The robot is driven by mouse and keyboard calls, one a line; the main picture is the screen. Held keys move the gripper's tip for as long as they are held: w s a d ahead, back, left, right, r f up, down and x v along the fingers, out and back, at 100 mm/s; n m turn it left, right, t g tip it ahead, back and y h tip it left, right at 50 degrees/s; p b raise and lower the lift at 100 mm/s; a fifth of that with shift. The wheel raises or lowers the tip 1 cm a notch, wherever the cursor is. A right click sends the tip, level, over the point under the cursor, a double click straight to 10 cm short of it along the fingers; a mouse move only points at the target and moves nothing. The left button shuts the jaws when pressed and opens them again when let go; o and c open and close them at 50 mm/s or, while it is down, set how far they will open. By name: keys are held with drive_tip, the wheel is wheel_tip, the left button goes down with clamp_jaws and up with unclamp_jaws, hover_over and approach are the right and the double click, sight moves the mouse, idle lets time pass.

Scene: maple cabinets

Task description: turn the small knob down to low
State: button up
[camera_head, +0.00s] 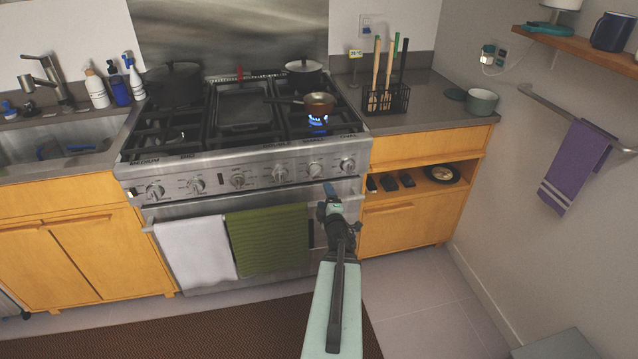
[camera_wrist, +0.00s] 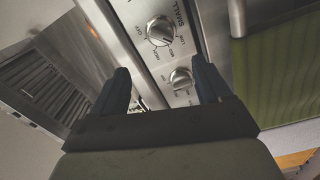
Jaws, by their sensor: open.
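In the wrist view a round metal knob (camera_wrist: 160,30) has the word SMALL printed beside it. It lies beyond my fingertips, near the top of the picture. A second knob (camera_wrist: 180,78) shows between my fingers, nearer the right one. My gripper (camera_wrist: 162,84) is open and empty, with its two dark fingers spread apart. In the head view my gripper (camera_head: 328,188) is in front of the right part of the stove's control panel, just below the two rightmost knobs. Contact with a knob is not visible.
A blue flame (camera_head: 318,120) burns under a copper pan (camera_head: 319,101) at the front right. A white towel (camera_head: 196,250) and a green towel (camera_head: 268,238) hang from the oven handle, left of my gripper. A utensil rack (camera_head: 386,99) stands on the right counter.

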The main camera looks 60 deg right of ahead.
sight(316, 174)
drive_tip(key=w+d+m, duration=0.3)
drive_tip(key=w+d, duration=0.1)
drive_tip(key=w, duration=0.1)
drive_tip(key=w+d+m, duration=0.3)
drive_tip(key=w+d, duration=0.1)
drive_tip(key=d, duration=0.1)
drive_tip(key=shift+w+d, duration=0.3)
drive_tip(key=shift+w, duration=0.1)
idle(0.3)
drive_tip(key=shift+c, duration=0.2)
